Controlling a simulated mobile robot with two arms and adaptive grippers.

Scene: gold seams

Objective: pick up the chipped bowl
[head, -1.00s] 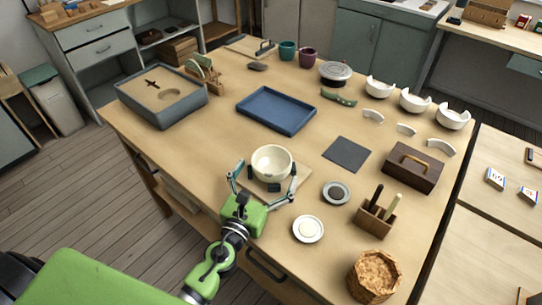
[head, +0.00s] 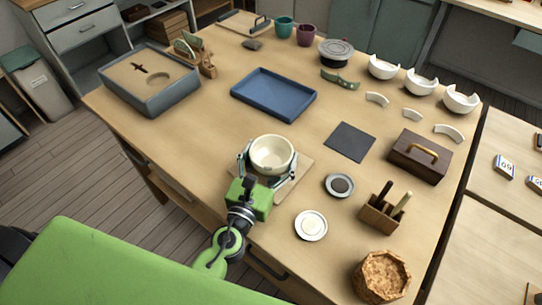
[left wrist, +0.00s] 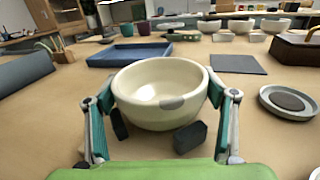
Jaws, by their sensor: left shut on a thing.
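A cream bowl (head: 271,152) is near the front middle of the worktable, over a thin light board (head: 292,187). In the left wrist view the bowl (left wrist: 160,92) is upright, with a grey patch at its near rim. My left gripper (head: 268,165) is shut on this bowl, one finger on each side. In the left wrist view its fingers (left wrist: 160,125) flank the bowl's lower wall. I cannot tell whether the bowl is clear of the board. Three white bowls with notched rims, one of them the middle bowl (head: 421,82), stand at the back right. My right gripper is not in view.
A blue tray (head: 273,95) lies behind the bowl and a dark mat (head: 350,142) to its right. Small dishes (head: 311,225), a tool holder (head: 381,214), a wooden box (head: 420,155) and a woven basket (head: 382,277) stand right. A grey sand box (head: 150,80) is at left.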

